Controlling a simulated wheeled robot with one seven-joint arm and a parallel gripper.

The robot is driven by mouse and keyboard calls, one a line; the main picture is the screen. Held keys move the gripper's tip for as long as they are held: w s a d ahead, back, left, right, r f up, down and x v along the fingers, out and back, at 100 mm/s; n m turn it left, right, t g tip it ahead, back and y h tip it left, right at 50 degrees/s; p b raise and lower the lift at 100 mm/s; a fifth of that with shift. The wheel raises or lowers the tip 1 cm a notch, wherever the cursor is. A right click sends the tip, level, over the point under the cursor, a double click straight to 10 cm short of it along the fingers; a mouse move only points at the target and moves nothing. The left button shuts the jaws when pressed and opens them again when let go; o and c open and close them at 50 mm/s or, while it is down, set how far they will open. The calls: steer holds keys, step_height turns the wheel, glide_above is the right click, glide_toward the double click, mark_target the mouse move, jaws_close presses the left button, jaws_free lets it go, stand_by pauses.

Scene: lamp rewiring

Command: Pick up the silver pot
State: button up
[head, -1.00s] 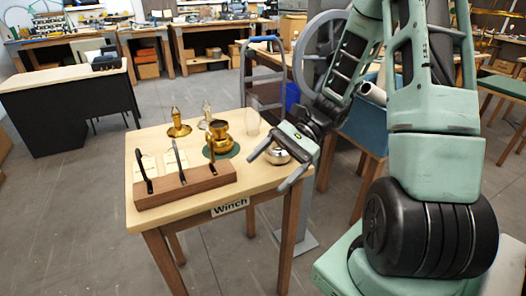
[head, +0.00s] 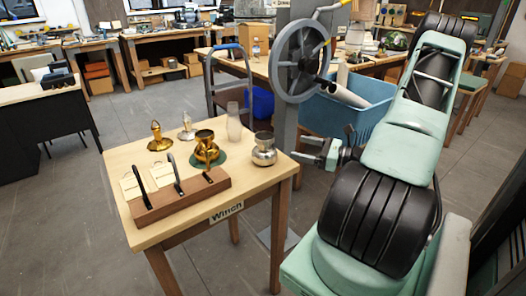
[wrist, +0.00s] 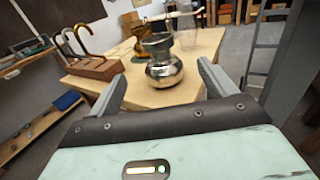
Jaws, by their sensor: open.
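The silver pot (head: 264,150) stands upright near the right edge of the small wooden table (head: 150,235). In the wrist view the silver pot (wrist: 163,62) is ahead, between and beyond my two fingertips. My gripper (head: 308,152) is open and empty, just off the table's right edge, to the right of the pot, pointing at it. In the wrist view my gripper (wrist: 160,82) shows both fingers spread, with no clear contact with the pot.
A brass pot (head: 206,148) on a green mat, a clear glass (head: 234,122), a brass burner (head: 159,138) and a silver one (head: 187,128) stand to the left. A wooden block with hooks (head: 180,198) is in front. A grey post with a wheel (head: 300,72) stands behind.

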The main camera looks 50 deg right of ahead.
mark_target(264, 139)
steer(key=p+x, duration=0.1)
steer(key=x, duration=0.7)
steer(key=shift+p, duration=0.35)
steer(key=x, duration=0.1)
steer(key=p+x, duration=0.2)
steer(key=x, duration=0.1)
steer(key=shift+a+r, duration=0.25)
steer(key=shift+r, duration=0.1)
steer(key=shift+w+a+f, duration=0.1)
steer(key=shift+w, duration=0.45)
steer(key=c, duration=1.7)
